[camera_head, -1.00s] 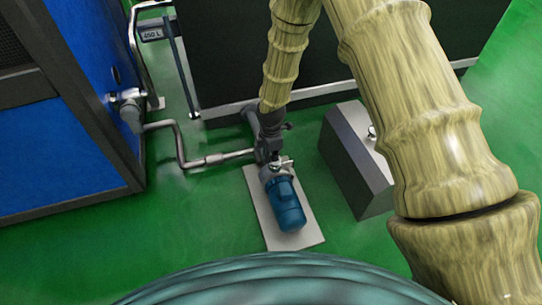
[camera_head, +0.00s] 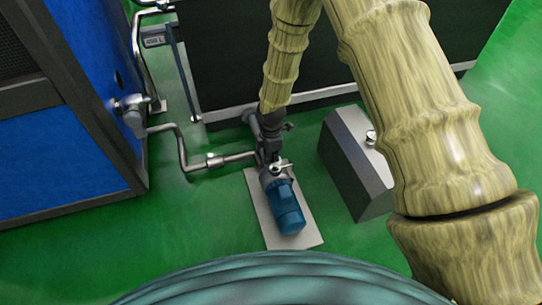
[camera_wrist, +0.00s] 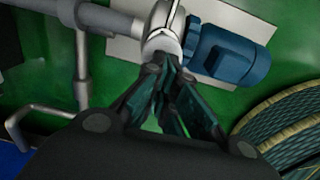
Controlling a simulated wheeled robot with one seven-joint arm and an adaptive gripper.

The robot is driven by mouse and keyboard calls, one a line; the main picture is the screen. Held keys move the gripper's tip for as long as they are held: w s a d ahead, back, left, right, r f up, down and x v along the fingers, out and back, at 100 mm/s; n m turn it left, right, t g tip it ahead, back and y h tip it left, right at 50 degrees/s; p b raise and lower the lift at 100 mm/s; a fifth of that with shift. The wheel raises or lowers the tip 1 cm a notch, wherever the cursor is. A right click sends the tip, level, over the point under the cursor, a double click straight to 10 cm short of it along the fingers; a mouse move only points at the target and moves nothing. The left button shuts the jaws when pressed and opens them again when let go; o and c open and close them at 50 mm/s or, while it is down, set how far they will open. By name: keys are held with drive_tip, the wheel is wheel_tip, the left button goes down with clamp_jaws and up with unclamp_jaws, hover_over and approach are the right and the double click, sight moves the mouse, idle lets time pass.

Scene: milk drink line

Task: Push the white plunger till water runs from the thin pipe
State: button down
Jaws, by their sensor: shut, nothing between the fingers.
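My gripper (camera_head: 270,152) points down at the pump end of the blue motor (camera_head: 287,208) in the head view. In the wrist view my gripper (camera_wrist: 172,62) is shut and empty, its fingertips close over a pale round metal fitting (camera_wrist: 160,40) beside the motor (camera_wrist: 228,55). I cannot tell whether they touch. No white plunger can be made out clearly; the fingers hide part of the fitting. A thin bent pipe (camera_head: 180,150) runs from the blue cabinet towards the pump. I see no running water.
The pump stands on a pale plate (camera_head: 257,210). A grey sloped box (camera_head: 350,165) with a shiny round knob (camera_head: 371,136) stands to the right. A blue cabinet (camera_head: 60,155) is at left, a dark tank (camera_head: 225,60) behind. Green floor is free in front.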

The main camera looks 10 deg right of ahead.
wheel_tip(320, 180, up, 11)
drive_tip(key=p, duration=0.5)
drive_tip(key=shift+r, duration=0.2)
drive_tip(key=r+b, duration=0.1)
drive_tip(key=r, duration=0.1)
drive_tip(key=shift+w+a+r+b, duration=0.1)
drive_tip(key=shift+w+r+b, duration=0.25)
drive_tip(key=shift+b, duration=0.05)
drive_tip(key=shift+f, duration=0.15)
wheel_tip(320, 180, down, 14)
drive_tip(key=b, duration=0.7)
drive_tip(key=shift+s, duration=0.15)
